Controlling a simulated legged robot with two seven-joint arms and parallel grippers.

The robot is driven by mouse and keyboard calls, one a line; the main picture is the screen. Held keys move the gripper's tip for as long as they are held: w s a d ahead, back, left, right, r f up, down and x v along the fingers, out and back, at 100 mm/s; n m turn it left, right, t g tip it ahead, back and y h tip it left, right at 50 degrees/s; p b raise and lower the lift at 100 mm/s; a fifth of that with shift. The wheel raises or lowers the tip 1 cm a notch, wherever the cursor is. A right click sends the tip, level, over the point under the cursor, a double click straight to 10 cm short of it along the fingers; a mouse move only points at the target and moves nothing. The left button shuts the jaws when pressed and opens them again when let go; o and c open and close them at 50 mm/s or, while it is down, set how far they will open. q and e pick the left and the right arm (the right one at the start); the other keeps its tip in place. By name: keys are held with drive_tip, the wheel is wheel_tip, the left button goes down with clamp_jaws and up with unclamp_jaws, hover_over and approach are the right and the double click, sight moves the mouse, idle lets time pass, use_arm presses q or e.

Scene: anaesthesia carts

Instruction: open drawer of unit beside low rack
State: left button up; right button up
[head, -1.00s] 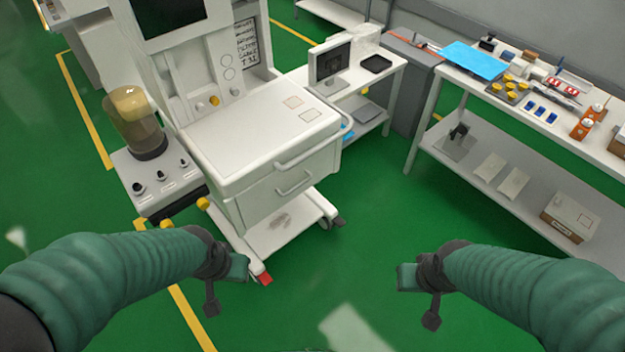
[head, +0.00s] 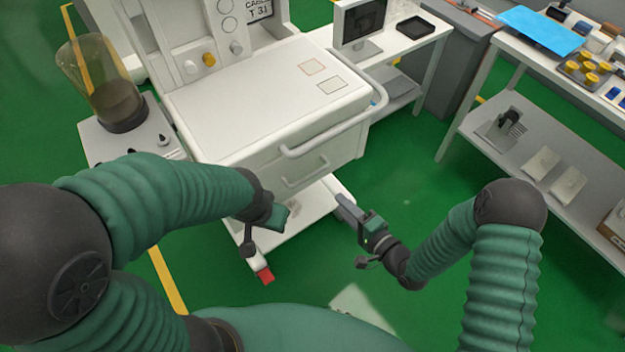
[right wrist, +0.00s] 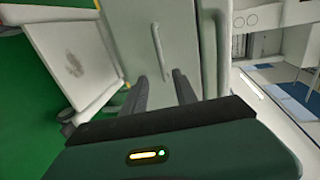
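The white anaesthesia unit (head: 235,120) stands ahead of me. Its front drawer (head: 270,178) looks shut and has a slim bar handle (head: 305,173); a thicker rail (head: 330,133) runs above it. My right gripper (head: 345,205) is in front of the drawer, lower and to the right of its handle. In the right wrist view its two fingers (right wrist: 163,93) are apart and empty, pointing at the drawer front, with the handle (right wrist: 157,52) beyond the tips. My left gripper (head: 280,215) is by the unit's lower front; its fingers are not clear.
A low white rack (head: 545,160) with a lower shelf stands to the right. A small side table (head: 415,50) with a monitor is behind the unit. A glass canister (head: 105,90) is on the unit's left. Green floor is free between unit and rack.

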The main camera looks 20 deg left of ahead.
sight(311, 176)
drive_tip(key=shift+b+x, duration=1.3)
drive_tip(key=shift+x, duration=6.45)
drive_tip(key=shift+s, duration=0.1)
drive_tip(key=shift+c, duration=0.4)
clamp_jaws()
drive_tip(key=shift+s+f, duration=0.1)
drive_tip(key=shift+f, duration=0.05)
